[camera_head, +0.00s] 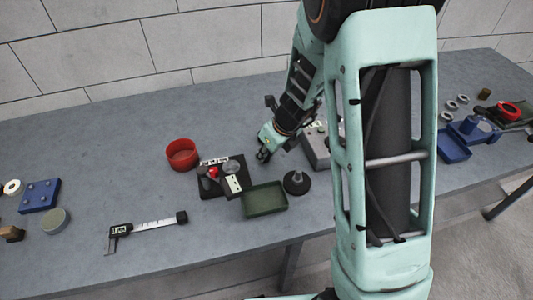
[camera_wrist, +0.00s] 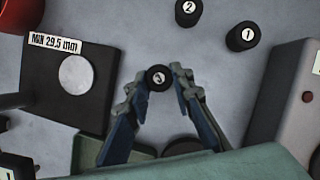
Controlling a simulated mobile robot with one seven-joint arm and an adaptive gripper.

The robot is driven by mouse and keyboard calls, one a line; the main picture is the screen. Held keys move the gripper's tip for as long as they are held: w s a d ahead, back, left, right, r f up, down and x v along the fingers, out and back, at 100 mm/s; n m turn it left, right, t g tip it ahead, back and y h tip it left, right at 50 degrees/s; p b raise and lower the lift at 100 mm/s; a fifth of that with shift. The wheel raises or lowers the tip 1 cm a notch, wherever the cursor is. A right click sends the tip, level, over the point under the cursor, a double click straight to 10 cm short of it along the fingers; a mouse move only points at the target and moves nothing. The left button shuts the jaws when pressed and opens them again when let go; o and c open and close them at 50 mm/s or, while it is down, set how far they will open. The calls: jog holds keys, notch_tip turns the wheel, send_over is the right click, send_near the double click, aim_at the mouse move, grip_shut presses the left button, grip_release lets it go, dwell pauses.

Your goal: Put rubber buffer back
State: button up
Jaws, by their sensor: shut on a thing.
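In the wrist view, a black rubber buffer marked 3 (camera_wrist: 158,78) sits between the fingertips of my gripper (camera_wrist: 158,83). The gripper is shut on it, and its numbered top faces the camera. Two more black buffers, marked 2 (camera_wrist: 188,12) and 1 (camera_wrist: 241,36), stand apart on the table beyond. A black board (camera_wrist: 50,105) with the label "MIN 29.5 mm" and a pale round disc lies to the left. In the head view my gripper (camera_head: 264,155) is just right of the black board (camera_head: 208,186); the held buffer is too small to make out there.
In the head view a green tray (camera_head: 264,202) and a round-based black stand (camera_head: 297,184) lie in front of my gripper. A red cup (camera_head: 182,155) stands left, a grey device (camera_head: 317,150) right. A caliper (camera_head: 147,225) lies front left. My arm hides part of the table.

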jog(key=shift+f, duration=0.25)
jog(key=o, duration=1)
jog(key=shift+r, duration=0.1)
jog(key=p+v, duration=0.5)
jog(key=v, duration=0.7)
jog(key=shift+r, duration=0.2)
